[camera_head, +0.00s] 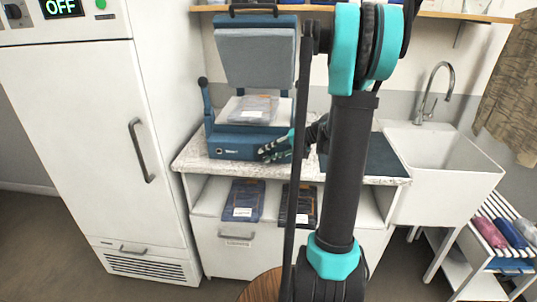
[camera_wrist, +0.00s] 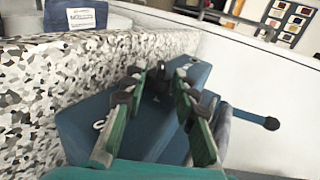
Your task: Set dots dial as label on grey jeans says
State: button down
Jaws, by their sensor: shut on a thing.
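A blue press (camera_head: 238,143) stands on the counter with its lid raised. A folded grey garment (camera_head: 253,108) in clear wrap lies on its bed; I cannot read any label on it. My gripper (camera_head: 265,153) is at the right part of the press's front. In the wrist view, its fingers close around a small dark knob (camera_wrist: 158,84) on the blue press body (camera_wrist: 80,125). I take this knob for the dots dial; its marks and setting are hidden. Folded dark blue jeans (camera_head: 244,201) with a white label lie on the shelf below, and darker folded jeans (camera_head: 305,206) lie beside them.
The speckled counter (camera_head: 190,158) runs under the press. A white sink (camera_head: 445,160) and a slatted rack (camera_head: 505,232) with rolled items are at right. The press's side lever (camera_head: 206,105) sticks up.

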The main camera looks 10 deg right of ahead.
dwell(0.3)
jog(key=c, duration=1.2)
grip_release()
jog(key=v, duration=1.2)
jog(key=s+a+f+n+g+h, duration=0.1)
jog(key=s+a+f+n+h, duration=0.1)
jog(key=s+a+f+h, duration=0.9)
jog(key=s+d+f+n+t, duration=0.1)
jog(key=s+d+f, duration=0.1)
jog(key=s+f, duration=0.3)
jog(key=s, duration=0.3)
jog(key=shift+d+f+n, duration=0.3)
jog(key=shift+f, duration=0.05)
